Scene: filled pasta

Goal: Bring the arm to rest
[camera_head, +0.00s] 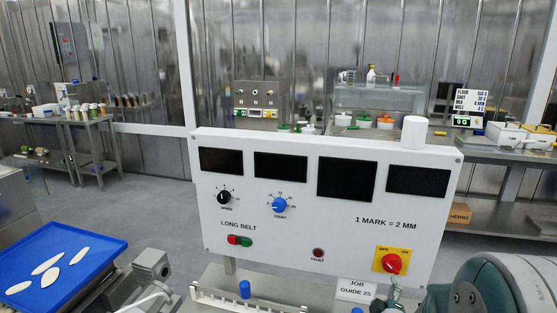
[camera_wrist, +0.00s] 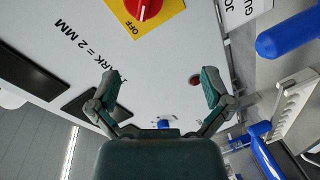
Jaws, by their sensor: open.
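My gripper (camera_wrist: 160,88) is open in the wrist view, its two fingers spread wide with nothing between them. It faces the white control panel (camera_head: 290,190), whose lettering and yellow-backed red switch (camera_head: 391,263) lie beyond the fingers. The red switch also shows at the top of the wrist view (camera_wrist: 143,8). In the head view my arm (camera_head: 495,285) fills the lower right corner, and part of the gripper shows at the bottom edge below the switch. I cannot tell the exact gap between the fingertips and the panel.
A blue tray (camera_head: 75,240) with several pale pasta pieces lies at the lower left. A blue knob (camera_head: 244,289) rises below the panel, near the job guide card (camera_head: 356,290). Benches with equipment line the back wall. Open grey floor (camera_head: 150,200) lies between.

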